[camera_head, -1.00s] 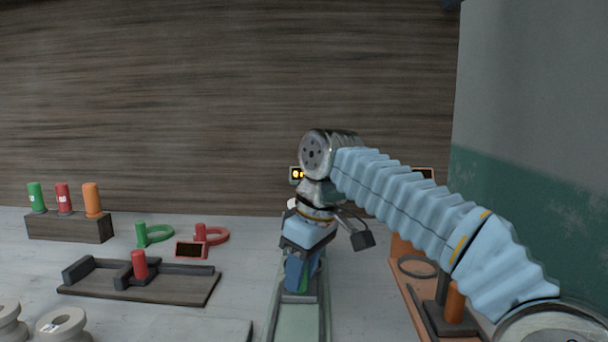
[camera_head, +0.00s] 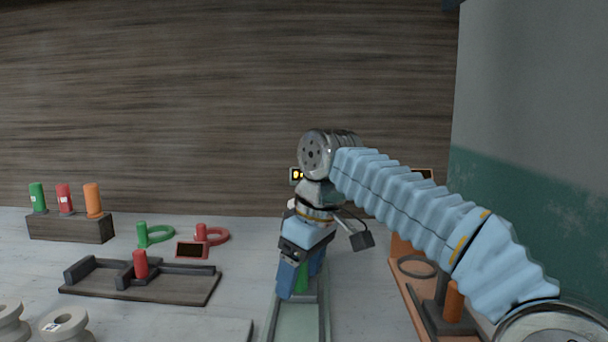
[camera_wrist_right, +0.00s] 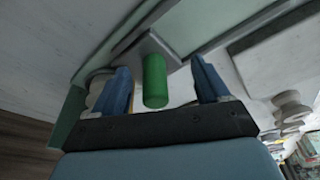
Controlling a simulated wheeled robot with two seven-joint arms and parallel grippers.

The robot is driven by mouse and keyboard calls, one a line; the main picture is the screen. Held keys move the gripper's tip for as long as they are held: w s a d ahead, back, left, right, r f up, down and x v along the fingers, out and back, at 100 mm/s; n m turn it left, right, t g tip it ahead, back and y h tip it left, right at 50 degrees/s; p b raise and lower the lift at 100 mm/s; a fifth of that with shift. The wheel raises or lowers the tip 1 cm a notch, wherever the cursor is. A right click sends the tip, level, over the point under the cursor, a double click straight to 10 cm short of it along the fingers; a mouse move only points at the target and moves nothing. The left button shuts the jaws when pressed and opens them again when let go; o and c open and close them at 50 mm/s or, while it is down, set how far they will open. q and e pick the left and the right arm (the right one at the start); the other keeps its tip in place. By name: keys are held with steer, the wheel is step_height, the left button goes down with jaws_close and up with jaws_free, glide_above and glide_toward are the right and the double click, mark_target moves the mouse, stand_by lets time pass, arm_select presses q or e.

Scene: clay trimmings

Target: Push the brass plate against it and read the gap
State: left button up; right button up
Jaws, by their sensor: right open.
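My right gripper (camera_head: 300,288) is open, low over a pale green rail (camera_head: 325,320). A green cylinder (camera_head: 302,278) stands between its blue fingers. In the right wrist view the cylinder (camera_wrist_right: 155,82) is between the spread fingers, with a space on each side. Its far end meets a grey block (camera_wrist_right: 147,47) on the rail. I cannot pick out a plate that is clearly brass. A small display with amber lights (camera_head: 297,174) is partly hidden behind my right arm. My left gripper is out of view.
A dark tray (camera_head: 185,287) with a red peg (camera_head: 140,264) is at the left. Behind it are a block (camera_head: 70,229) with coloured cylinders, two ringed pegs and a red-framed screen (camera_head: 192,250). An orange-brown board (camera_head: 402,278) with black fixtures lies right of the rail.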

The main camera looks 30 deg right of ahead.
steer(key=shift+w+d+r, duration=0.15)
steer(key=shift+d, duration=0.2)
steer(key=p+v, duration=0.3)
steer(key=shift+w+a+r, duration=0.15)
steer(key=shift+w, duration=0.2)
steer(key=v, duration=0.2)
steer(key=shift+w+a+r, duration=0.15)
steer(key=shift+r, duration=0.75)
